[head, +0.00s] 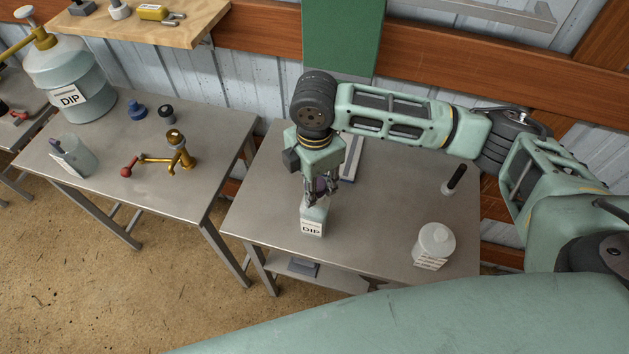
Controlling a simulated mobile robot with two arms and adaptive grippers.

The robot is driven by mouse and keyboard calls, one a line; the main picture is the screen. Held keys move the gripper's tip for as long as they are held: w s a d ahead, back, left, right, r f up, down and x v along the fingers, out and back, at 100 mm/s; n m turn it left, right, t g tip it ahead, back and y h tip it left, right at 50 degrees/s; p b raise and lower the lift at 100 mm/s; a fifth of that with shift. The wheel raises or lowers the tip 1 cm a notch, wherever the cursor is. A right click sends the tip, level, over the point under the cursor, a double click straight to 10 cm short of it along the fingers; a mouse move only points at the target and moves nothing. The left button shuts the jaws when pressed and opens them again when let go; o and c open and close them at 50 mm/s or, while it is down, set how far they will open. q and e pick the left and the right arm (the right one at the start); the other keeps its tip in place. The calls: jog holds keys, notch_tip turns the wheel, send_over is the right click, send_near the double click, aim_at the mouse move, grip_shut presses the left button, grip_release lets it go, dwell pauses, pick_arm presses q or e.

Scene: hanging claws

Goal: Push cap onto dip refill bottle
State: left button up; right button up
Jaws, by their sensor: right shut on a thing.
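The dip refill bottle (312,222) stands upright on the near metal table, with a white label reading DIP on its front. My right gripper (321,196) points down directly over the bottle's top. It is shut on a small dark purplish thing, likely the cap (321,185), mostly hidden between the fingers. The cap is at or just above the bottle's neck; I cannot tell if they touch. My left gripper is not in view.
The metal table (375,220) also holds a white lidded jar (434,245) and a dark-handled upright tool (454,180) at right.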

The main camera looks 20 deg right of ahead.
jog(key=shift+f+b, duration=0.35)
jog(key=shift+f, duration=0.65)
jog(key=o, duration=0.9)
jog(key=shift+r, duration=0.1)
jog(key=shift+r+p, duration=0.8)
jog(key=shift+r, duration=2.15)
